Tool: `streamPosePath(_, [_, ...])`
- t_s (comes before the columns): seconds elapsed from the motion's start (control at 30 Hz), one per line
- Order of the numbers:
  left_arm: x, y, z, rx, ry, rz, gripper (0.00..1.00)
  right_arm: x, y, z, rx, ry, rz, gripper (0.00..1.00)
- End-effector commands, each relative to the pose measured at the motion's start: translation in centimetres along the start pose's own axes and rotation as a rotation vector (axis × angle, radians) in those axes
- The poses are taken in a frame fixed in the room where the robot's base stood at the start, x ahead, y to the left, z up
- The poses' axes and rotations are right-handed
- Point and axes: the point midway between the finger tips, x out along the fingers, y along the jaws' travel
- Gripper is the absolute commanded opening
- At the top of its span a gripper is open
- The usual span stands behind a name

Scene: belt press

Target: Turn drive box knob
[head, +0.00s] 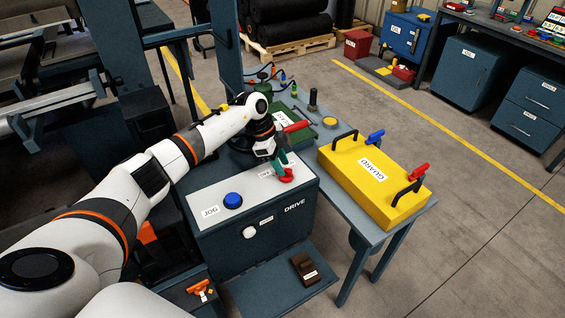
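The drive box (252,244) is a dark box with a light grey top and the word DRIVE on its front. A red knob (287,176) sits at the top's far right, between small white labels too small to read. A blue button (233,201) marked JOG is on the top at the left. A round white knob (250,232) is on the front face. My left gripper (277,164) points down over the red knob, very close to it. Its fingertips are small and partly hidden, so I cannot tell whether they touch or grip the knob. My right gripper is out of view.
A yellow GUARD cover (375,176) with black handles and red and blue clamps lies on the bench to the right. A green box (312,136) with a red handle is behind the drive box. A brown block (304,268) lies on the lower shelf.

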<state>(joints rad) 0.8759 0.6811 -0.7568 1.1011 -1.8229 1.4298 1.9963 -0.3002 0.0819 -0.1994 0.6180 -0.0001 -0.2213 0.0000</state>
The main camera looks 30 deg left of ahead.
Motion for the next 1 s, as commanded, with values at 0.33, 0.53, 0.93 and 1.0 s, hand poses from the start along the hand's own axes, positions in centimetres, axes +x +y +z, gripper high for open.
streamPosePath(0.33, [1.5,0.0,0.0,0.001,0.0,0.0,0.35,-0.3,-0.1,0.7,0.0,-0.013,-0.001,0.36])
streamPosePath(0.53, [1.4,0.0,0.0,0.001,0.0,0.0,0.22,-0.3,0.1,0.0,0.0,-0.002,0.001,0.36])
streamPosePath(0.93, [1.4,0.0,0.0,0.013,-0.001,-0.005,0.0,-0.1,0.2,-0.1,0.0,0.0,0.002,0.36])
streamPosePath(1.0, [1.5,0.1,0.0,0.027,0.0,-0.011,0.0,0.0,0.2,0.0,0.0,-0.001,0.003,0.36])
